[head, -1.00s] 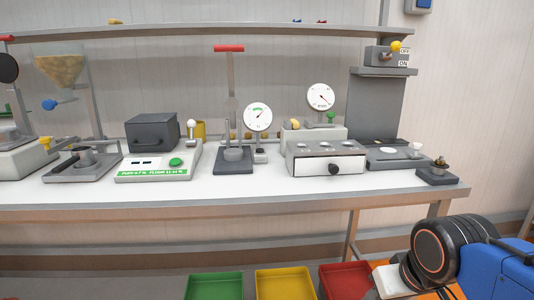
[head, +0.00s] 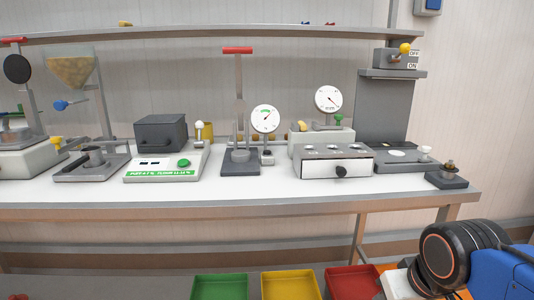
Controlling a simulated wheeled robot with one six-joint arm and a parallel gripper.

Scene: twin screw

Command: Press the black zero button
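I cannot make out a button marked zero. A white and grey instrument (head: 190,171) with two small dark displays, a large green button (head: 184,163) and a green label strip stands on the bench. A dark grey box (head: 160,133) sits at its back. Any small black button on it is too small to tell. My arm's blue and black links are at the lower right, in front of and below the bench. My gripper is not in view.
A press with a red handle (head: 238,50), two dial gauges (head: 264,118) (head: 328,98) and a hopper stand (head: 72,72) are on the bench. A shelf (head: 200,32) runs above. Green (head: 219,286), yellow and red trays lie below. The bench's front strip is clear.

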